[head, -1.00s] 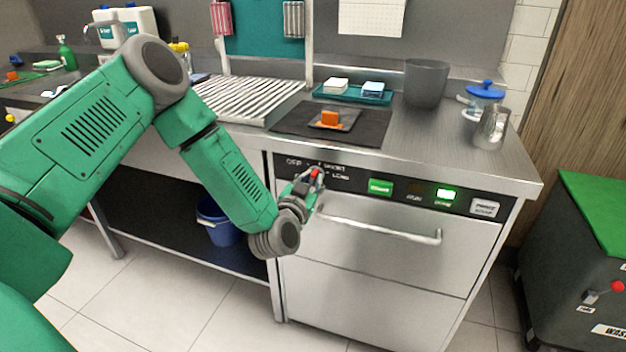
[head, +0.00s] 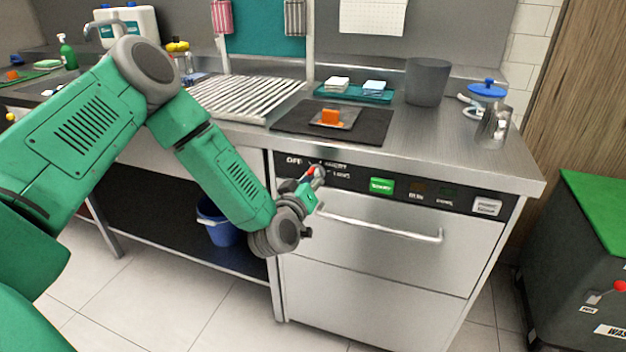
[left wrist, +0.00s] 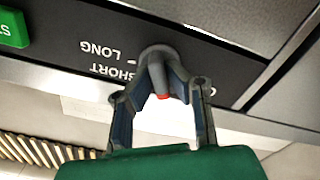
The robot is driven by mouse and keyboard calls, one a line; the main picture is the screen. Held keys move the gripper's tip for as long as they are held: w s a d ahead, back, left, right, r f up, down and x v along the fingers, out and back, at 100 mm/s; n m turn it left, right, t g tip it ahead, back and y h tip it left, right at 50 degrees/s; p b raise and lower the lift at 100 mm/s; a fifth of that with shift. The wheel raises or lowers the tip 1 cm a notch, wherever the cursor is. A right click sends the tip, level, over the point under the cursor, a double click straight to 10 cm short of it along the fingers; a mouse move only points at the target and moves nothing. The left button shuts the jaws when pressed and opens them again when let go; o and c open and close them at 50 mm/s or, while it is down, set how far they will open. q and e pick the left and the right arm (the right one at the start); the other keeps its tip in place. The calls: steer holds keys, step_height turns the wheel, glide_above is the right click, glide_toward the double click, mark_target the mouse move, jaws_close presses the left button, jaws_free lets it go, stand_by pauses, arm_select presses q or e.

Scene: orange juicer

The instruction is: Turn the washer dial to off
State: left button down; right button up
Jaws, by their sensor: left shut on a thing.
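The washer (head: 375,250) is a steel front-loading unit under the counter, with a black control panel. Its grey dial (head: 319,172) with a red mark sits at the panel's left, by the OFF, SHORT and LONG labels. My left gripper (head: 313,178) is on the dial, partly covering it. In the left wrist view the dial (left wrist: 158,55) lies between the gripper's two fingers (left wrist: 163,85), which are shut on it. The red mark there lies between the SHORT label and a mostly hidden label at right. My right gripper is not in view.
A green START button (head: 382,186) and a white button (head: 487,206) are on the panel. The washer's bar handle (head: 380,222) runs just below. A blue bucket (head: 218,222) stands under the counter at left. A dark bin (head: 575,260) stands at right.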

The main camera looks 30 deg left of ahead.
arm_select(q)
steer(key=shift+w+a+n+b, duration=0.1)
steer(key=shift+n+b, duration=0.2)
steer(key=shift+n, duration=1)
steer(key=shift+r+n, duration=0.1)
steer(key=shift+n, duration=0.2)
steer(key=c, duration=1.7)
jaws_free()
steer(key=shift+c, duration=0.2)
steer(key=shift+o, duration=0.7)
steer(key=shift+a, duration=0.1)
steer(key=v, duration=1.2)
steer(key=shift+f, duration=0.2)
steer(key=shift+w, duration=0.1)
